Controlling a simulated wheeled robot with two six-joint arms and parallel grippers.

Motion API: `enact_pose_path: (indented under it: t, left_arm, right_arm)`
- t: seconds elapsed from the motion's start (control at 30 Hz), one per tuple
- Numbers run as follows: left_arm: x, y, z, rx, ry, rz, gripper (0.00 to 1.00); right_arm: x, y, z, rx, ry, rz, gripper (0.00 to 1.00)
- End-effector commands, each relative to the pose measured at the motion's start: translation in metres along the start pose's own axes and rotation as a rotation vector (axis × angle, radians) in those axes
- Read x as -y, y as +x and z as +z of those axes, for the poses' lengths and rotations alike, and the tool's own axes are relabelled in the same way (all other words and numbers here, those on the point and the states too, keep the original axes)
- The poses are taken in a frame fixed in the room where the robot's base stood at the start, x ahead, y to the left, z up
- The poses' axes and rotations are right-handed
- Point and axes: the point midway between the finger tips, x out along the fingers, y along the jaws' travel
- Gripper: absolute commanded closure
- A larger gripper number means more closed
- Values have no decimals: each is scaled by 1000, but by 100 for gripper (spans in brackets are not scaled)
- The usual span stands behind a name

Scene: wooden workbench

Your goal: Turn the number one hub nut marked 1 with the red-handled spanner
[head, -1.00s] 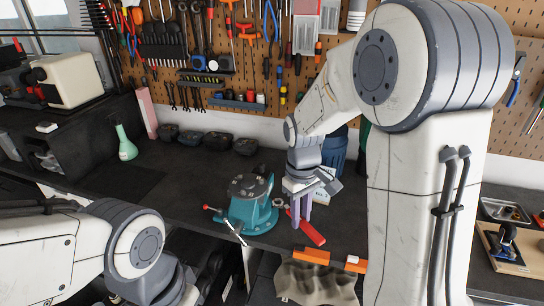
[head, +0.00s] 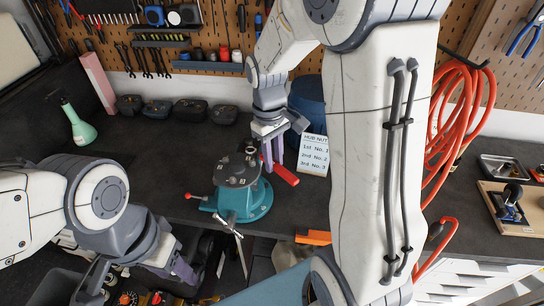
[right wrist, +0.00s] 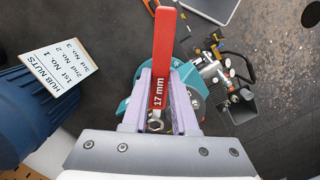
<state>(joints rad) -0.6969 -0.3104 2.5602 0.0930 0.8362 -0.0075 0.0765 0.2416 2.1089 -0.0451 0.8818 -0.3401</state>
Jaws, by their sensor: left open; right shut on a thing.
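The red-handled spanner (head: 285,174), marked 17 mm, is held between the purple fingers of my right gripper (head: 272,156). In the right wrist view the spanner (right wrist: 163,60) lies between both fingers (right wrist: 158,100), its metal ring end near the palm. A dark round hub (head: 237,170) with several nuts sits on a teal vise (head: 243,203). The spanner is at the hub's upper right; whether its ring touches a nut cannot be told. The number 1 mark is not readable. My left gripper (head: 184,270) is open and empty at the lower left, below the vise.
A card headed HUB NUTS (head: 314,154) lists 1st No. 1, 2nd No. 2, 3rd No. 3. A blue container (head: 307,98) stands behind it. An orange block (head: 313,237) lies at the bench's front edge. A green bottle (head: 77,124) stands at left, with free bench beside it.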

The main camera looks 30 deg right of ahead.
Motion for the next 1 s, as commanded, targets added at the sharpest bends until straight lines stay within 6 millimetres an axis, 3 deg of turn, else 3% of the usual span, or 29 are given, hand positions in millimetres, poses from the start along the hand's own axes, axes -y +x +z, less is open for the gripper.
enact_pose_path:
  t: [0.37,1.0]
  left_arm:
    - [2,29,2,0,-3,0,50]
    - [2,25,1,0,-3,0,50]
  right_arm:
    - [1,30,-4,0,-3,0,100]
    - [3,31,-2,0,-4,1,100]
